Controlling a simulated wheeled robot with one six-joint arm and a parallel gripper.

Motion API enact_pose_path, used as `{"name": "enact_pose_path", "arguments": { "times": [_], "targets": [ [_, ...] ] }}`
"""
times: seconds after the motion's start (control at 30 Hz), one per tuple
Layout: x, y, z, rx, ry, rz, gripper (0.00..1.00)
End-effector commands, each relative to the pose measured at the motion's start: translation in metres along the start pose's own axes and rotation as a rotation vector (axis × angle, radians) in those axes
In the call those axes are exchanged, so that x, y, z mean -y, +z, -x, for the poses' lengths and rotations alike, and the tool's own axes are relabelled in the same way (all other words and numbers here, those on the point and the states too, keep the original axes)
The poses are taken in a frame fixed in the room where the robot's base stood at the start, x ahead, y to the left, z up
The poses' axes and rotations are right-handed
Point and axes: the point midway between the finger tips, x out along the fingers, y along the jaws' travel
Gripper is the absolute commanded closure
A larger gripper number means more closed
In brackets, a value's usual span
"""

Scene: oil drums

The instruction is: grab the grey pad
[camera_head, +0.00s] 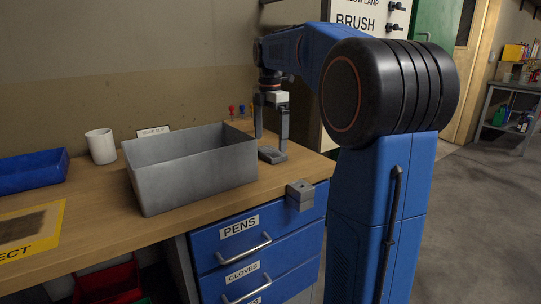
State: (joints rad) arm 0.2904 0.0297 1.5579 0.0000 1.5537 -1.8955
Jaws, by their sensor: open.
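A small flat grey pad (268,155) lies on the wooden desk, just right of the grey metal bin. My gripper (270,144) points straight down over it with its two fingers apart. The right finger's tip is at the pad's right end in the picture. The left finger's tip shows a little above and behind the pad. I cannot tell whether either finger touches it. Nothing is seen held between the fingers.
An open grey metal bin (190,183) stands close left of my gripper. A grey block (300,195) sits at the desk's front edge, above the blue drawers (240,232). A white cup (101,146) and blue tray (32,170) stand further left.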

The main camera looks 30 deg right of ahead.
Motion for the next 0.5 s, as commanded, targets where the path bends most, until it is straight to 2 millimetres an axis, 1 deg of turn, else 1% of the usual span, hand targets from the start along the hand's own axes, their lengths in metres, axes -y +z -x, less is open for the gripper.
{"name": "enact_pose_path", "arguments": {
  "times": [0.03, 0.1, 0.23, 0.33, 0.5],
  "targets": [
    [0.002, 0.000, -0.008, -0.001, -0.003, 0.000, 0.00],
    [0.004, 0.001, -0.018, -0.001, -0.003, 0.000, 0.00],
    [0.003, 0.001, -0.032, -0.001, -0.002, 0.000, 0.00],
    [0.003, 0.001, -0.036, 0.000, 0.000, 0.000, 0.00],
    [0.002, 0.001, -0.037, 0.000, 0.000, 0.000, 0.00]
  ]
}}
